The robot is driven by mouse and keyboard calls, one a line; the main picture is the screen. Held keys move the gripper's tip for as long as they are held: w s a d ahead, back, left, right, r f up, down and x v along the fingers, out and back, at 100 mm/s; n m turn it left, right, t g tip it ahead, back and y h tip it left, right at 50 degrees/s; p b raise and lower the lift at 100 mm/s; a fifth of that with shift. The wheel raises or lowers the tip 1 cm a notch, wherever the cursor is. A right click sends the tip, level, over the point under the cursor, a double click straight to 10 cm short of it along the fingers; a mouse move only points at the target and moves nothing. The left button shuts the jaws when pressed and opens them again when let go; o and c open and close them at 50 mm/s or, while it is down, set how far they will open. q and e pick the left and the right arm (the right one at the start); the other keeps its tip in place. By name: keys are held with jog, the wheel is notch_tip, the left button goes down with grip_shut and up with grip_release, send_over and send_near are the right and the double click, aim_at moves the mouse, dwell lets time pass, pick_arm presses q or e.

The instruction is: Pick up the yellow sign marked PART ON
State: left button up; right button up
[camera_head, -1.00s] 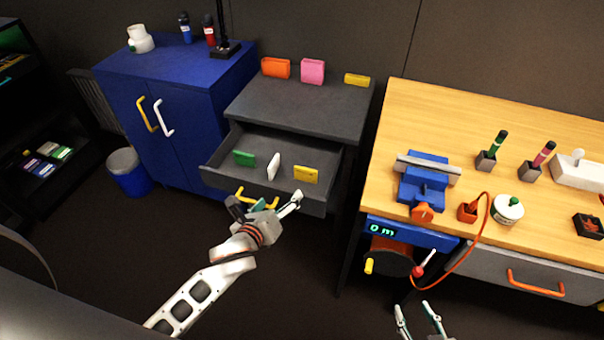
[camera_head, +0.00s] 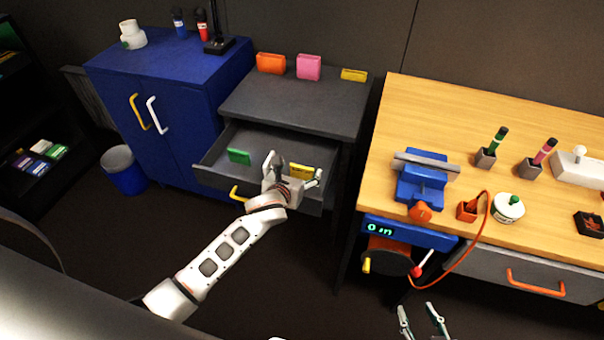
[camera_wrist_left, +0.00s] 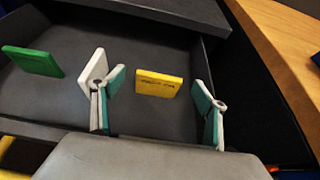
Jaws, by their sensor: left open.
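The yellow sign (camera_head: 301,171) stands in the open drawer, at its right, partly behind my left gripper in the head view. In the left wrist view the yellow sign (camera_wrist_left: 158,84) is upright between the two fingers, a little beyond them, with gaps on both sides. Its dark lettering is too small to read. My left gripper (camera_head: 296,170) is open and empty over the drawer; its fingers also show in the left wrist view (camera_wrist_left: 157,92). My right gripper (camera_head: 418,308) is open and empty at the bottom of the head view.
A white sign (camera_wrist_left: 95,72) stands close by the left finger, and a green sign (camera_wrist_left: 33,61) is farther left. The drawer (camera_head: 212,165) has a yellow handle. Orange, pink and yellow blocks (camera_head: 353,75) stand on the cabinet top. The wooden workbench (camera_head: 440,110) is right.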

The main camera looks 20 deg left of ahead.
pick_arm(q)
jog(key=shift+x, duration=1)
jog(key=shift+s, duration=0.1)
jog(key=c, duration=1)
